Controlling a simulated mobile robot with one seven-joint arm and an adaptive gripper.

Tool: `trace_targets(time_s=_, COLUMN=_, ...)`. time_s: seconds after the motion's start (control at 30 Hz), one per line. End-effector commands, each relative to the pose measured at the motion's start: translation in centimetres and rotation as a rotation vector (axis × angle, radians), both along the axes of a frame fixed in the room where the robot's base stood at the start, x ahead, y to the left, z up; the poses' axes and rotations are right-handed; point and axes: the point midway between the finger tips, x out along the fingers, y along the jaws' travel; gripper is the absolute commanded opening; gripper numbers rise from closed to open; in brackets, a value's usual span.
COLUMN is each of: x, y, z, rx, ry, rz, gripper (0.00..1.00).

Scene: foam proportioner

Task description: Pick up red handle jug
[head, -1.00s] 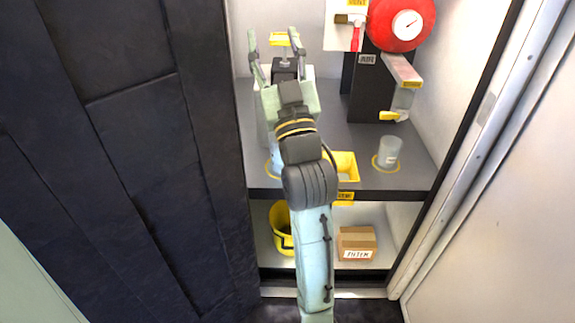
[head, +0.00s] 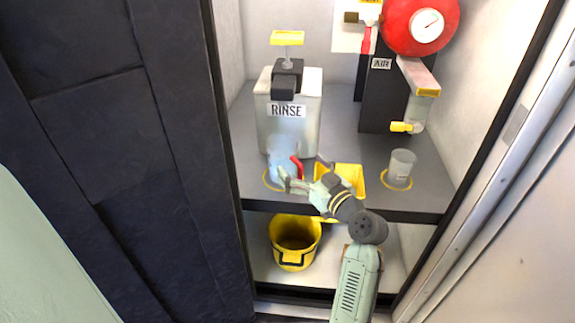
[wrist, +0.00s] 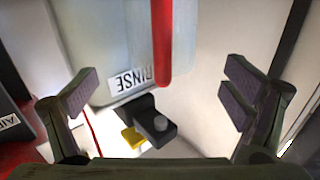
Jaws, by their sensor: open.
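The red handle jug (head: 281,160) is a clear, bluish jug standing upright on a yellow ring at the left of the shelf, below the RINSE tank. Its red handle (head: 297,166) faces right, toward my gripper. My gripper (head: 304,171) is open, close to the jug's right side, with its fingers on either side of the handle in the picture. In the wrist view the handle (wrist: 162,42) hangs from the top edge between the open fingers (wrist: 158,94), ahead of them. I see no contact with the handle.
The RINSE tank (head: 290,120) stands right behind the jug. A yellow tray (head: 351,174) is set in the shelf right of my gripper. A clear beaker (head: 400,167) stands on another ring farther right. A yellow bucket (head: 294,245) is below. The cabinet's dark left edge (head: 222,140) is near.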

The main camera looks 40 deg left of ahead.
Motion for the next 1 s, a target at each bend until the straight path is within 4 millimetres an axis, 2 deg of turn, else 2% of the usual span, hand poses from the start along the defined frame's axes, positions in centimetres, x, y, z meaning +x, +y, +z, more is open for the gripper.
trace_targets(time_s=0.17, x=0.4, y=1.3, z=0.0, rx=0.000, ry=0.000, rz=0.000, gripper=0.94)
trace_targets(time_s=0.5, x=1.4, y=5.7, z=-0.6, rx=0.000, ry=0.000, rz=0.000, gripper=0.94)
trace_targets(time_s=0.8, x=1.6, y=6.1, z=-0.8, rx=0.000, ry=0.000, rz=-0.002, gripper=0.94)
trace_targets(time_s=1.0, x=1.6, y=6.1, z=-0.8, rx=0.000, ry=0.000, rz=-0.002, gripper=0.81)
